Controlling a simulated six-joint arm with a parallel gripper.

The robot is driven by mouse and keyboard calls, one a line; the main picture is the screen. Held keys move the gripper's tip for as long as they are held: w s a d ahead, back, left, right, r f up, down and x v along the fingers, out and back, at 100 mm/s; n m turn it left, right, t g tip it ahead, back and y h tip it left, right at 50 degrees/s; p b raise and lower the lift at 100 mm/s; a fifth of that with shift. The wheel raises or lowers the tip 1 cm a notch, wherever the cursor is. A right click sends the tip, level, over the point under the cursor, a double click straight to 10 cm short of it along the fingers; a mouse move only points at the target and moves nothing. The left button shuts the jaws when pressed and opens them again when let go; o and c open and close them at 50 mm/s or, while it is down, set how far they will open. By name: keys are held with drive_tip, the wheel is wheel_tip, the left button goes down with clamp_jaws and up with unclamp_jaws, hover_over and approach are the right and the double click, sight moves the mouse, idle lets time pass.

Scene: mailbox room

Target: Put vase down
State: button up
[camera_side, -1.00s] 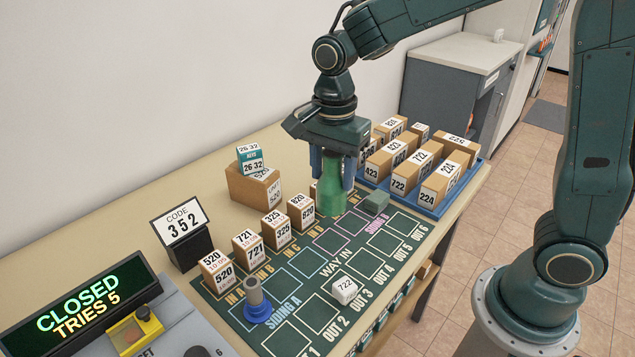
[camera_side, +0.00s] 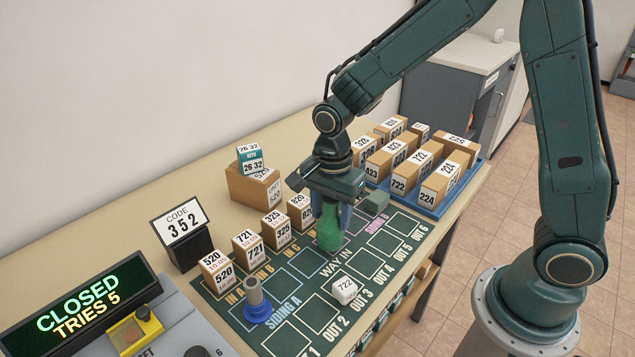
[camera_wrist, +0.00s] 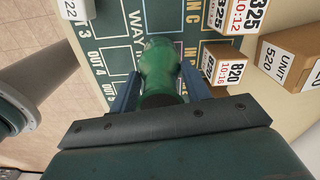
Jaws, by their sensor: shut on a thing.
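The green vase (camera_side: 329,230) is upright between the fingers of my gripper (camera_side: 330,208), over the green mat (camera_side: 290,338) near the WAY IN marking. In the wrist view the vase (camera_wrist: 160,68) sits between the two blue fingers of my gripper (camera_wrist: 160,92), which are shut on it. Its base is at or just above the mat; I cannot tell whether it touches.
Several numbered boxes (camera_side: 275,232) stand along the mat's back edge. A small white 722 block (camera_side: 344,290) and a blue-based grey peg (camera_side: 257,303) are on the mat's front left. A grey-green block (camera_side: 376,201) stands to the right. A blue tray (camera_side: 437,207) holds more boxes.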

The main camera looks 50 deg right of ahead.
drive_tip(key=shift+f, duration=0.7)
drive_tip(key=shift+f, duration=0.15)
drive_tip(key=o, duration=1.1)
wheel_tip(320, 180, up, 12)
drive_tip(key=shift+f, duration=0.1)
drive_tip(key=shift+r, duration=0.25)
